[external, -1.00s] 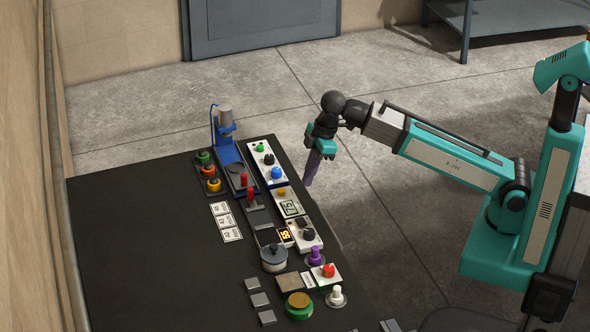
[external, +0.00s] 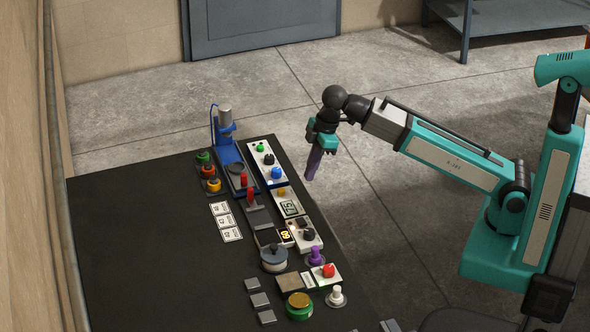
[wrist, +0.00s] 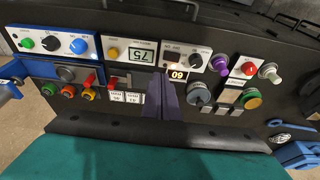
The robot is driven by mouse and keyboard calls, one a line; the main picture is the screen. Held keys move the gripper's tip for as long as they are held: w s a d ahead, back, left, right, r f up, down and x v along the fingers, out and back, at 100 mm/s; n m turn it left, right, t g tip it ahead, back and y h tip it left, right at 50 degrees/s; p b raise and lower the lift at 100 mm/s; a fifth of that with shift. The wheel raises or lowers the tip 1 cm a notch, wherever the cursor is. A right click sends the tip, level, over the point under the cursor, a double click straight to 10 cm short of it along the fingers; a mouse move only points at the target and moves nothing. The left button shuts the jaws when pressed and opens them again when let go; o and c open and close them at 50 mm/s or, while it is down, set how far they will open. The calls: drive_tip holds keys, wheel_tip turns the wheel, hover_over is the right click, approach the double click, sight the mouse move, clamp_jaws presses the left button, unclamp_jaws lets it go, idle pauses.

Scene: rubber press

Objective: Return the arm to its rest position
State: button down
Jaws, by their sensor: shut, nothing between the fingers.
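My gripper (external: 313,165) points down just beyond the right edge of the black table (external: 140,240), above floor level and apart from everything on the table. Its purple-grey fingers are together with nothing between them. In the wrist view the shut fingers (wrist: 162,97) show at the centre, in front of the control panels. My arm reaches in from the right, bent at the elbow, with the forearm sloping up to the left.
The table holds a blue press (external: 227,145), red levers (external: 250,196), a display reading 75 (external: 290,208), a grey-lidded pot (external: 273,258), a purple knob (external: 316,256), a red button (external: 329,270) and a green-rimmed button (external: 299,305). Open floor lies right of the table.

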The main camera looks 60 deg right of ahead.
drive_tip(key=s+d+f+g+h, duration=0.1)
drive_tip(key=s+d+f, duration=0.3)
drive_tip(key=f, duration=0.8)
drive_tip(key=s+d+f+g, duration=0.2)
drive_tip(key=s+d+f, duration=0.1)
drive_tip(key=f, duration=0.8)
drive_tip(key=s+d+f+g+h, duration=0.1)
drive_tip(key=s+d+f, duration=0.3)
drive_tip(key=f, duration=0.8)
drive_tip(key=s+d+f+m+g+b, duration=0.1)
drive_tip(key=s+d+f+m+g, duration=0.1)
drive_tip(key=s+f, duration=1)
drive_tip(key=s+d+f+m+g, duration=0.2)
drive_tip(key=s+d+f+m, duration=0.2)
drive_tip(key=s+f, duration=0.8)
drive_tip(key=m, duration=0.2)
drive_tip(key=shift+s+m+b, duration=0.15)
drive_tip(key=shift+m+b, duration=0.2)
drive_tip(key=shift+m, duration=0.05)
